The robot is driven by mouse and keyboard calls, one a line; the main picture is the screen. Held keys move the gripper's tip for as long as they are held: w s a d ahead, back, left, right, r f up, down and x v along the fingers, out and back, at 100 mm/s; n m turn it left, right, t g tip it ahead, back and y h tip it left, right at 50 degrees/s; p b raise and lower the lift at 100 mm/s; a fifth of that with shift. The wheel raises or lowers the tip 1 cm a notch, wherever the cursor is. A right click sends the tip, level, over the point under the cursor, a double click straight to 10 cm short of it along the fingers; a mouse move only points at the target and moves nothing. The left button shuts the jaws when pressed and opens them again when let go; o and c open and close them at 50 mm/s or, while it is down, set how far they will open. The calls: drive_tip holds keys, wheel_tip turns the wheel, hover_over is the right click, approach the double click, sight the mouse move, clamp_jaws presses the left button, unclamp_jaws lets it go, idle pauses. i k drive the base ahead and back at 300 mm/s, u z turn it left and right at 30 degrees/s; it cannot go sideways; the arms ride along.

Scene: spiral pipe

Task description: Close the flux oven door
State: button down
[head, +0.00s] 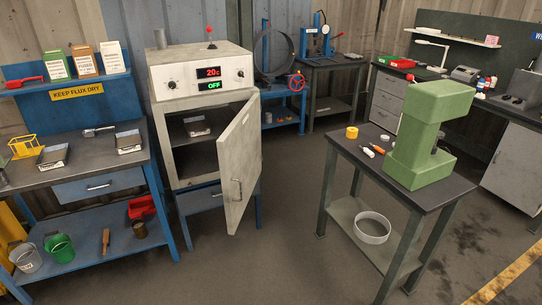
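The flux oven (204,73) is a pale cabinet on a blue stand, left of centre in the head view. Its top panel has red "20c" and green "OFF" readouts. My gripper does not show in this view.
A blue workbench (75,165) with trays stands close to the oven's left. A table (352,163) with a green machine (430,135) stands at the right. The floor (270,245) before the door and between the tables is clear.

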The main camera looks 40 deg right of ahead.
sight(239, 157)
drive_tip(key=u, duration=1.4)
drive_tip(key=k, duration=0.1)
drive_tip(key=z, duration=2.25)
drive_tip(key=i, duration=1)
drive_tip(key=z, duration=0.3)
drive_tip(key=k, duration=1)
